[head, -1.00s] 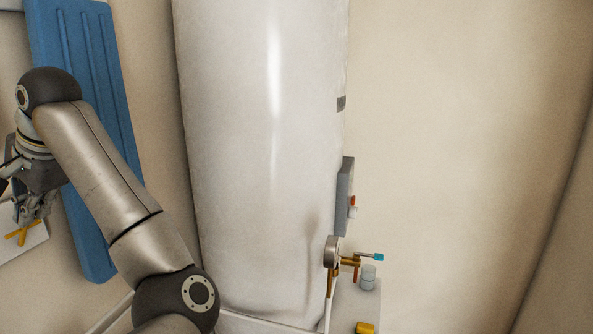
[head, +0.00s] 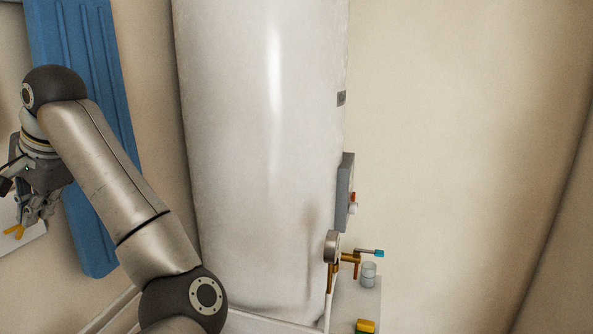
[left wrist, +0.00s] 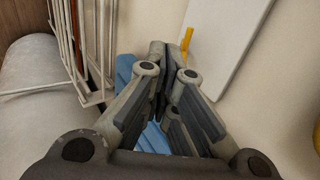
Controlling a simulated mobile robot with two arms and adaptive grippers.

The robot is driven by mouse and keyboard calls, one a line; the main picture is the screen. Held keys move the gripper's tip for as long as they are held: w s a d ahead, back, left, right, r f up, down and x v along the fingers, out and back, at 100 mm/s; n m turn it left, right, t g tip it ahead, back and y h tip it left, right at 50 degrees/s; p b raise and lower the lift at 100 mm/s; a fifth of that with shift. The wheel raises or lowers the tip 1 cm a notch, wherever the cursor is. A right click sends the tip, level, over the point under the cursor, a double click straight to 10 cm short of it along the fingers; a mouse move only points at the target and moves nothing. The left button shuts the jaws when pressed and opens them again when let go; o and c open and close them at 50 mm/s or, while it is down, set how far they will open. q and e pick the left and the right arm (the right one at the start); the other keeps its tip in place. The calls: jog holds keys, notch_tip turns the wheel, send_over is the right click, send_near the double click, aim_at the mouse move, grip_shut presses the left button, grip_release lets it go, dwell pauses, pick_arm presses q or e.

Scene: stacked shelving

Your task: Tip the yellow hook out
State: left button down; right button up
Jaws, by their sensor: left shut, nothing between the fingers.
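The yellow hook (head: 14,232) is at the far left of the head view, on or against a white panel (head: 30,243). My gripper hides part of it. In the left wrist view the yellow hook (left wrist: 187,38) stands just beyond and right of the fingertips, beside the white panel (left wrist: 227,35). My left gripper (head: 33,218) is shut and empty, its fingers pointing down close to the hook. In the left wrist view its fingertips (left wrist: 163,48) are together. I cannot tell whether they touch the hook. My right gripper is out of view.
A blue ribbed panel (head: 95,215) stands behind my left arm. A large white cylinder (head: 260,150) fills the middle, with a valve and a cyan-tipped lever (head: 378,253) at its right. A wire rack (left wrist: 82,45) is left of the gripper in the wrist view.

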pick_arm(q)
jog(key=shift+d+f, duration=0.15)
jog(key=shift+f, duration=0.15)
jog(key=shift+s+d+f+b, duration=0.1)
jog(key=shift+d+f+b, duration=0.2)
jog(key=shift+f+b, duration=0.25)
dwell(0.6)
